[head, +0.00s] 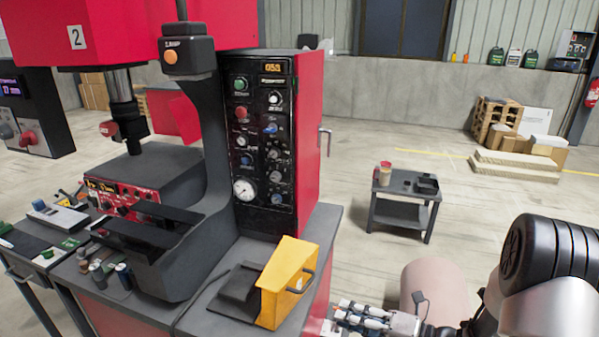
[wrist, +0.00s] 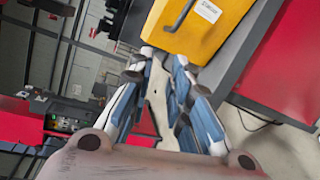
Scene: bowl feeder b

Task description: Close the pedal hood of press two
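Press two (head: 130,35) is the red machine with a "2" plate at left in the head view. Its yellow pedal hood (head: 288,283) stands upright on the grey bench, with a dark handle (head: 303,282) on its right side. A black pedal (head: 240,290) shows uncovered to its left. My gripper (head: 345,312) is low in the head view, just right of the hood, partly cut off by the frame. In the wrist view the hood (wrist: 205,28) is at the top with a white label, just beyond my fingertips (wrist: 163,58). The fingers are apart with nothing between them.
The press's control panel (head: 262,140) rises behind the hood. Small tools and parts (head: 100,265) lie on the bench at left. A small black table (head: 405,200) stands at right on open floor. A pallet and boxes (head: 515,140) are farther back.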

